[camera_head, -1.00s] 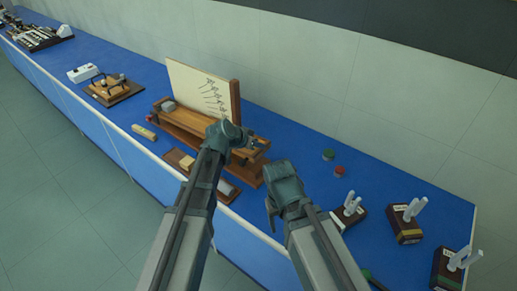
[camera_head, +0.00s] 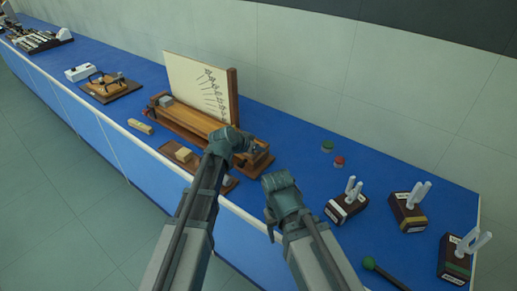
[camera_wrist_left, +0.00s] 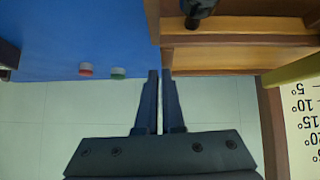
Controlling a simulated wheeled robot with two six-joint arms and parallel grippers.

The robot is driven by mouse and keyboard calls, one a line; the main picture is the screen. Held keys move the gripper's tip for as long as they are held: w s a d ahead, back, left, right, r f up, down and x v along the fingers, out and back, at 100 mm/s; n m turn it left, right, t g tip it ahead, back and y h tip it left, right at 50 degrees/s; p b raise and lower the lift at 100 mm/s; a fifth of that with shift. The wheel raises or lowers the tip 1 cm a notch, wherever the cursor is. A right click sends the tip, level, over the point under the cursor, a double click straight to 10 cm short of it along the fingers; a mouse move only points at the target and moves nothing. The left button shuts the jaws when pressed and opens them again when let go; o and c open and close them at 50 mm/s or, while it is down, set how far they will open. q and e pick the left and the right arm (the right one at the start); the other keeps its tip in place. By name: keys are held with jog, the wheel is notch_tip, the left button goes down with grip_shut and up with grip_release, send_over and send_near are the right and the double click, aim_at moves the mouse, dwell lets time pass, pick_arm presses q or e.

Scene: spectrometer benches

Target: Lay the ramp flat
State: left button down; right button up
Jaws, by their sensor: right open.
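The wooden ramp (camera_head: 194,118) stands on the bench in front of an upright cream board (camera_head: 198,86) with angle marks. A grey block (camera_head: 163,100) sits at its left end. My left gripper (camera_head: 245,149) is at the ramp's right end, hiding part of it. In the left wrist view its fingers (camera_wrist_left: 160,73) are nearly together, with nothing visible between them, close to the wooden end (camera_wrist_left: 210,58). A black knob (camera_wrist_left: 200,8) shows above there. I cannot tell whether the fingers touch the wood. My right gripper (camera_head: 277,182) is open over the bench front, apart from the ramp.
Green (camera_head: 327,146) and red (camera_head: 338,161) small caps lie behind right. Several dark blocks with white tubes (camera_head: 408,211) stand at the right. A wooden tray (camera_head: 185,157) lies before the ramp, near the bench's front edge.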

pick_arm(q)
jog(key=shift+s+r+g+p, duration=0.2)
jog(key=shift+g+p, duration=0.1)
jog(key=shift+p, duration=0.55)
jog(key=w+d+r+p+v, duration=0.1)
jog(key=r+p+v, duration=0.1)
jog(key=p+v, duration=0.8)
jog(key=shift+s+a+r, duration=0.25)
jog(key=shift+s+r, duration=0.2)
jog(key=shift+r, duration=0.4)
jog(key=s+f+n+g+y, duration=0.1)
jog(key=s+f+g+y, duration=0.2)
jog(key=s, duration=0.8)
jog(key=s+a+f+n+g+y, duration=0.1)
jog(key=s+f+g+y, duration=0.3)
jog(key=s, duration=0.8)
jog(key=shift+a+f+n, duration=0.3)
jog(key=shift+f+n, duration=0.05)
jog(key=shift+n, duration=0.15)
